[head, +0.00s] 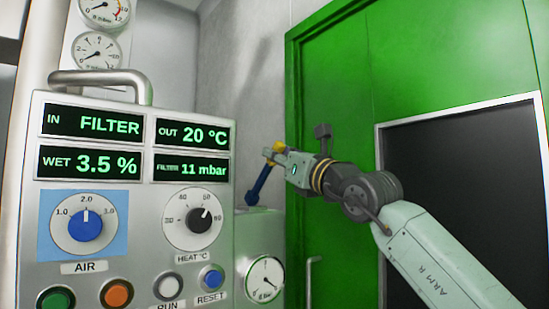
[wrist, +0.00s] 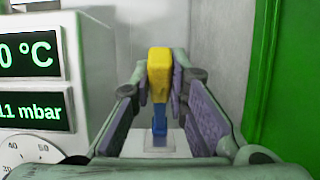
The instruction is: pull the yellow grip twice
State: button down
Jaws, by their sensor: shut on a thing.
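The yellow grip (wrist: 159,72) sits between the fingers of my gripper (wrist: 160,88) in the wrist view, with both finger pads against its sides. Below it a blue lever shaft (wrist: 159,118) runs down to a pale base. In the head view the yellow grip (head: 279,147) shows at the tip of my gripper (head: 270,154), partly hidden by the fingers. The blue lever (head: 259,186) slants down and left from it to the top of a grey box (head: 258,232).
A control panel (head: 135,185) with green displays, dials and buttons stands to the left, close to the lever. The displays read FILTER, 20 °C, 3.5 % and 11 mbar. A green door (head: 340,85) with a dark window (head: 465,170) is behind and right of my arm.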

aim_at(271, 167)
jog(key=shift+f, duration=0.15)
jog(key=f+b, duration=0.1)
jog(key=s+f+b, duration=0.1)
jog(key=shift+d+f+b, duration=0.1)
jog(key=shift+d+b, duration=0.2)
jog(key=shift+d, duration=0.05)
jog(key=shift+s, duration=0.1)
jog(key=shift+s+d+f+b, duration=0.2)
jog(key=shift+f+b, duration=0.35)
jog(key=shift+b, duration=0.05)
jog(key=shift+s+d+f+b, duration=0.15)
jog(key=shift+f+b, duration=0.4)
jog(key=c, duration=1.2)
grip_release()
jog(key=shift+s+r, duration=0.1)
jog(key=shift+r, duration=0.1)
